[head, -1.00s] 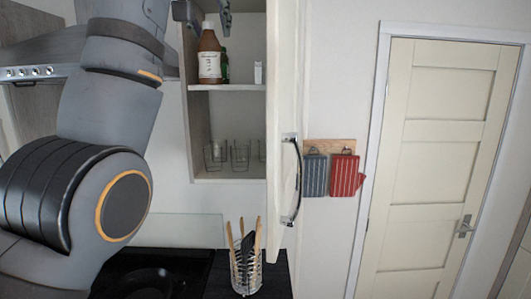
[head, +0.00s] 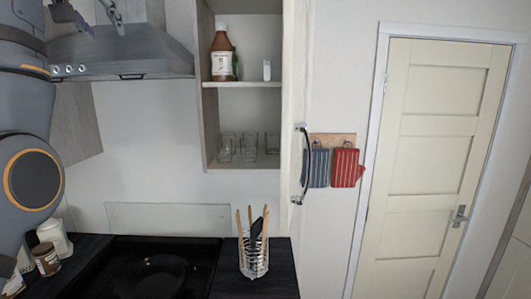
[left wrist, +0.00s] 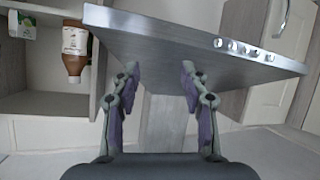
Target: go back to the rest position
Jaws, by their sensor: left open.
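My left gripper (head: 86,12) is at the top left of the head view, in front of the range hood (head: 125,45). Its two fingers are apart with nothing between them. In the left wrist view the open fingers (left wrist: 160,72) show with the hood (left wrist: 190,45) behind them. My left arm runs down the left edge of the head view. The wall cabinet (head: 209,120) is to the right of the gripper and apart from it. Its door, with a curved handle (head: 305,165), stands open. My right gripper is not in view.
A brown bottle (head: 221,58) stands on the upper shelf and several glasses (head: 249,147) on the lower one. A utensil holder (head: 253,258) is on the counter right of the black hob (head: 150,275). A brown jar (head: 46,260) is at the lower left.

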